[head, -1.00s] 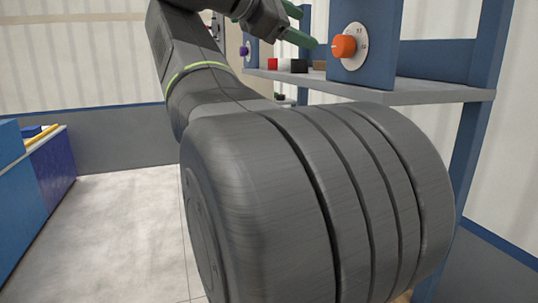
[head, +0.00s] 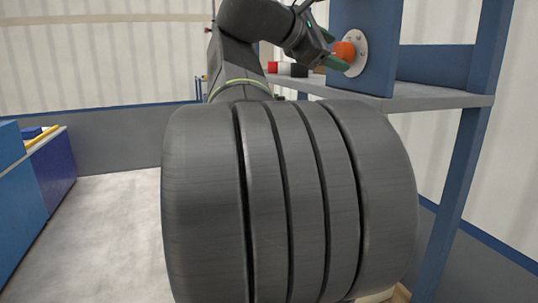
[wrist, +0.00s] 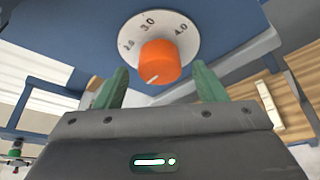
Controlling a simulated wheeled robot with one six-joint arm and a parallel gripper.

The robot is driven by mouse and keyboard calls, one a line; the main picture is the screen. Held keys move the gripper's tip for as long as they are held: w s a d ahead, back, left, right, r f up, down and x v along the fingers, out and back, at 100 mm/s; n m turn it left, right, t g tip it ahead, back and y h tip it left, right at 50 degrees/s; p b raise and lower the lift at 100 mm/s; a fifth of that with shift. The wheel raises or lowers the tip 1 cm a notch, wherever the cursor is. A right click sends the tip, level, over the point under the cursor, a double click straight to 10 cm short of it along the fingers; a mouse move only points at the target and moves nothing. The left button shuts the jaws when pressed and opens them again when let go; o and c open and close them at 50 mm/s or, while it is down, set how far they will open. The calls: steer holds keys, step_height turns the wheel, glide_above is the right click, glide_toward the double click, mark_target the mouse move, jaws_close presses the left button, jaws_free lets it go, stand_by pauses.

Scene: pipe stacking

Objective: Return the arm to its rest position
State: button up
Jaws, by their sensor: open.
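My gripper (head: 332,49) is at the upper right of the head view, in front of the orange knob (head: 344,51). Its green fingers are apart with nothing gripped between them. The wrist view also shows my gripper (wrist: 160,72), with one finger on each side of the orange knob (wrist: 158,62) in the picture. The knob sits on a white dial (wrist: 183,39) with numbers such as 3.0 and 4.0. I cannot tell whether either finger touches it. My large dark arm link fills the middle of the head view and hides much behind it.
The dial is on a blue panel (head: 376,80) above a grey shelf (head: 440,99). A red item (head: 272,67) and a black item (head: 299,70) stand on the shelf. Blue containers (head: 20,195) are at the left. The floor (head: 110,230) between is clear.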

steer(key=x, duration=0.2)
steer(key=shift+w+d, duration=0.15)
steer(key=shift+d, duration=0.15)
steer(key=shift+m, duration=0.4)
steer(key=shift+a+m+t, duration=0.15)
steer(key=shift+m+t, duration=0.35)
steer(key=shift+t, duration=0.1)
steer(key=shift+m+t, duration=0.4)
steer(key=shift+m, duration=0.3)
steer(key=m+t+h, duration=0.1)
steer(key=m, duration=0.2)
steer(key=shift+f, duration=0.15)
steer(key=m+t+h+b, duration=0.1)
steer(key=m+b, duration=0.2)
steer(key=shift+f, duration=0.1)
steer(key=shift+m+h+b, duration=0.5)
steer(key=shift+m+b, duration=0.35)
steer(key=shift+m, duration=0.75)
